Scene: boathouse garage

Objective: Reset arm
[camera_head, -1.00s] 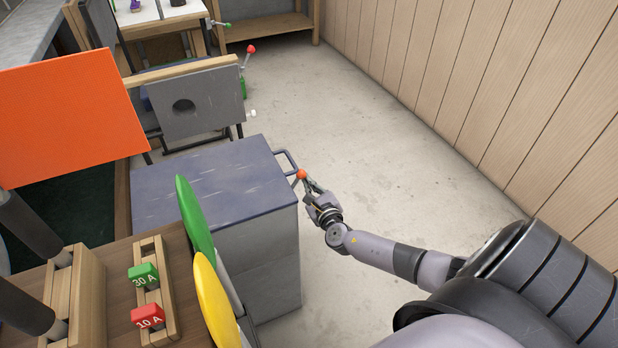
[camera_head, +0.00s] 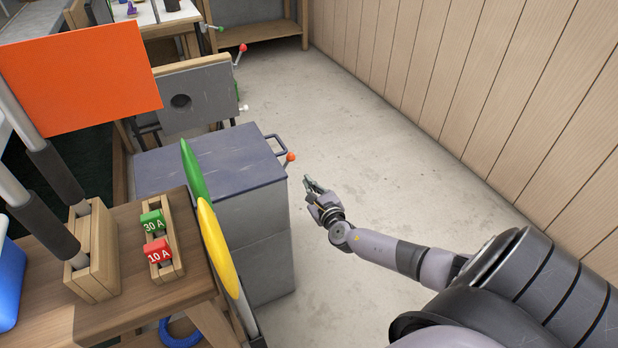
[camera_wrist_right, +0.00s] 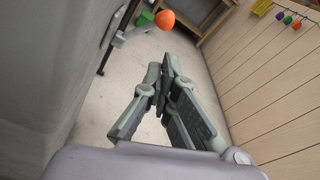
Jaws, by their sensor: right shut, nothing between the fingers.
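My right gripper (camera_head: 310,186) is over the bare floor, just right of the grey cabinet (camera_head: 262,216). In the right wrist view its fingers (camera_wrist_right: 163,75) come together at the tips with nothing between them. An orange ball-ended lever (camera_head: 291,157) sticks out from the cabinet's right side beside a dark loop handle. The orange ball also shows in the right wrist view (camera_wrist_right: 165,19), apart from the fingers. My left gripper does not show.
A wooden bench with green (camera_head: 153,221) and red (camera_head: 158,251) fuse blocks stands at the lower left, beside green and yellow discs (camera_head: 216,245). An orange panel (camera_head: 85,77) is behind. The floor (camera_head: 340,115) toward the plank wall (camera_head: 480,80) is clear.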

